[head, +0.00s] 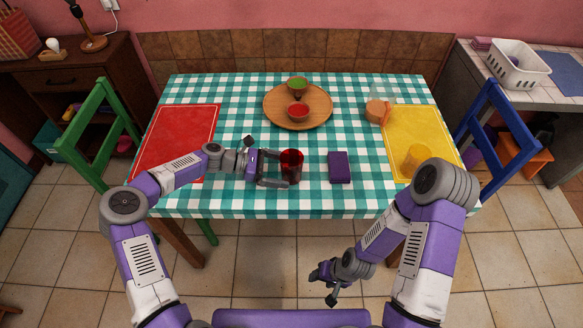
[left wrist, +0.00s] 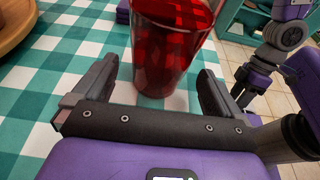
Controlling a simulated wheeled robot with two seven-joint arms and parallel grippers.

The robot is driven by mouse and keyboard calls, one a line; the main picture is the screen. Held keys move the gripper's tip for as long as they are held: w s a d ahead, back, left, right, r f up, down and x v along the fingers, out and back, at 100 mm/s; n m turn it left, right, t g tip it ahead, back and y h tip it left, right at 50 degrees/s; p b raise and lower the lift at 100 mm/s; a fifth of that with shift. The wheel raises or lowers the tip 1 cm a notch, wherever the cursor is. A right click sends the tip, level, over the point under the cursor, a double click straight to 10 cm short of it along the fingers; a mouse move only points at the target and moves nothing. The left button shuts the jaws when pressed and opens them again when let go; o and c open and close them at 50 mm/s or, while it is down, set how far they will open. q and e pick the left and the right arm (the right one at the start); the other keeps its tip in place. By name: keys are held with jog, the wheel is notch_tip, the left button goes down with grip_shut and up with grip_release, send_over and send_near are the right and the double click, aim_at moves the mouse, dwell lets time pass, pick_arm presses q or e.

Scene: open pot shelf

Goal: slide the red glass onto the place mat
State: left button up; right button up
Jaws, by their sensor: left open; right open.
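The red glass (head: 291,165) stands upright on the checked tablecloth near the table's front edge, and it also shows in the left wrist view (left wrist: 165,50). My left gripper (head: 275,169) is open, low over the cloth. In the left wrist view the glass stands just ahead of the fingers, roughly centred between them; I cannot tell whether either finger touches it. A red place mat (head: 150,148) lies at the table's left side and a yellow place mat (head: 408,125) at its right. My right gripper (head: 322,285) is open and empty, in front of the table and below its edge.
A purple folded cloth or box (head: 339,167) lies right of the red glass. A yellow glass (head: 417,158) stands on the yellow mat. A round wooden tray (head: 272,108) with red and green bowls is behind. A peach-coloured jar (head: 376,111) stands right. Cloth left of the glass lies under my arm.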

pick_arm(q)
jog(key=shift+x, duration=1.35)
jog(key=c, duration=0.8)
jog(key=o, duration=0.8)
jog(key=shift+a+r, duration=0.1)
jog(key=p+v, duration=0.2)
jog(key=v, duration=0.5)
jog(key=shift+a, duration=0.2)
jog(key=shift+r, duration=0.2)
